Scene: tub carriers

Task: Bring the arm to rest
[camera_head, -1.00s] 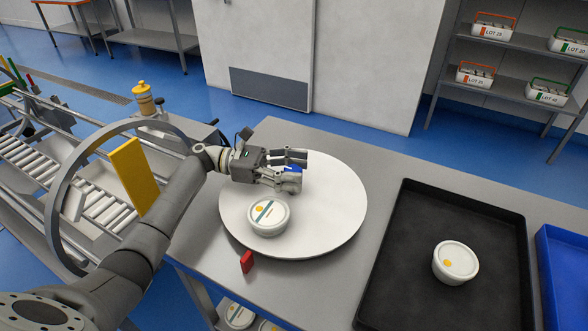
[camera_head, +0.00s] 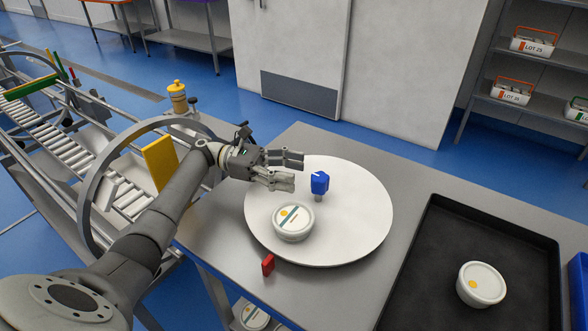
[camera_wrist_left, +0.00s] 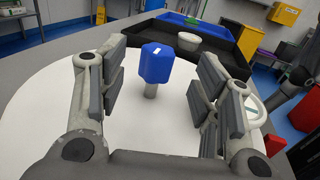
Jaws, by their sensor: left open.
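My left gripper (camera_head: 287,170) is open and empty over the left part of a white round turntable (camera_head: 350,225). In the left wrist view its spread fingers (camera_wrist_left: 158,95) stand on either side of a blue-headed piece on a short grey stem (camera_wrist_left: 157,66). That blue piece (camera_head: 320,183) stands upright on the turntable, a little beyond the fingertips and apart from them. A white lidded tub (camera_head: 293,222) with a striped label sits on the turntable in front of the gripper. My right gripper is not in view.
A black tray (camera_head: 425,262) on the right of the grey table holds another white tub (camera_head: 481,284). A small red piece (camera_head: 268,265) lies by the turntable's front edge. A roller conveyor (camera_head: 60,150) and a grey ring (camera_head: 95,190) stand at the left.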

